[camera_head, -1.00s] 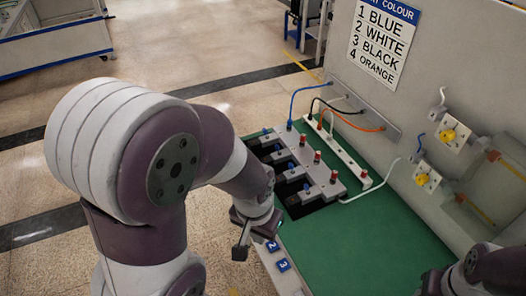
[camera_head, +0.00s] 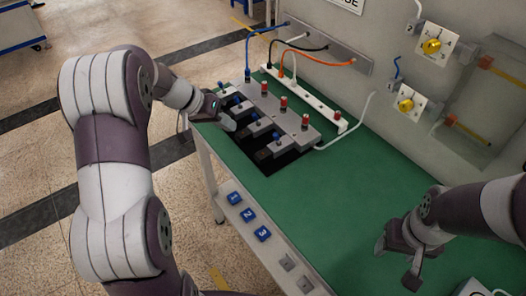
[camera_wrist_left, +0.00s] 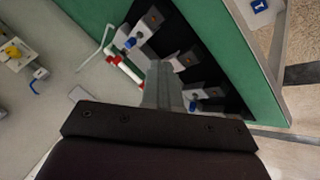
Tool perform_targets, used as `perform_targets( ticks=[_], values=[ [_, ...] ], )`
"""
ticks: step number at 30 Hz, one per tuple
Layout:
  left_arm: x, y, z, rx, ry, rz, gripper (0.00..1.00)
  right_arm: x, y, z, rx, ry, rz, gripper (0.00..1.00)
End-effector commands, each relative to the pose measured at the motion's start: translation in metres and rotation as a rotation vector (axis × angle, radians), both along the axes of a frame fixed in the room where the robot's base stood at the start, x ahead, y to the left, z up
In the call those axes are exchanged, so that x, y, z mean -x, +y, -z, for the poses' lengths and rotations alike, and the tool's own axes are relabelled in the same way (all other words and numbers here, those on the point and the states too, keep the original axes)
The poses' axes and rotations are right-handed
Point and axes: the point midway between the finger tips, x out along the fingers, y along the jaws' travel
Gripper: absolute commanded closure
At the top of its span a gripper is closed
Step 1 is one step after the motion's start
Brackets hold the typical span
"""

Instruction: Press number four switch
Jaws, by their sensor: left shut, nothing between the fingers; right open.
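A grey switch unit (camera_head: 290,117) with several blue-tipped switches and red caps lies at the back of the green table. No number shows on the switches, so I cannot tell which is number four. My left gripper (camera_head: 228,122) is shut and empty at the unit's far left end, close beside the leftmost switches; I cannot tell whether it touches one. In the left wrist view its closed fingers (camera_wrist_left: 162,88) reach over the unit, between blue knobs (camera_wrist_left: 130,43). My right gripper (camera_head: 398,262) is open and empty over the table's right side.
A white strip (camera_head: 318,104) with plugged cables runs behind the unit. Blue tiles numbered 1, 2 and 3 (camera_head: 248,215) sit along the table's front edge, beside bare grey squares (camera_head: 288,262). A grey panel with yellow knobs (camera_head: 432,46) stands at the back. The middle green surface (camera_head: 330,200) is clear.

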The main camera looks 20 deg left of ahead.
Motion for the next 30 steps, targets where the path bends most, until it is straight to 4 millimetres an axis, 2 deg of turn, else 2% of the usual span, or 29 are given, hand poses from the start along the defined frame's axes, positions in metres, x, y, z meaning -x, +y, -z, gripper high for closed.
perform_targets(
  ticks=[1, 3, 9, 14, 17, 28, 30],
  values=[
    [-0.008, 0.007, 0.005, 0.015, -0.039, 0.004, 1.0, 0.0, 0.0, 0.009, 0.0, -0.001, 0.0, 0.4],
    [-0.014, 0.01, 0.0, 0.025, -0.068, 0.01, 1.0, 0.0, 0.0, 0.008, 0.0, -0.002, 0.0, 0.4],
    [-0.014, 0.01, -0.004, 0.025, -0.071, 0.013, 1.0, -0.001, 0.0, 0.004, 0.0, -0.002, 0.0, 0.4],
    [-0.017, 0.006, 0.001, 0.024, -0.069, 0.013, 1.0, 0.0, 0.0, 0.003, 0.0, -0.002, 0.0, 0.4],
    [-0.022, -0.002, 0.011, 0.024, -0.068, 0.015, 1.0, 0.0, 0.0, 0.001, 0.0, -0.002, 0.0, 0.4],
    [-0.055, -0.044, 0.07, 0.023, -0.066, 0.016, 1.0, 0.0, 0.0, -0.009, 0.0, -0.002, 0.0, 0.4],
    [-0.056, -0.056, 0.066, 0.021, -0.07, 0.016, 1.0, 0.0, 0.0, -0.016, 0.0, -0.001, 0.0, 0.4]
  ],
)
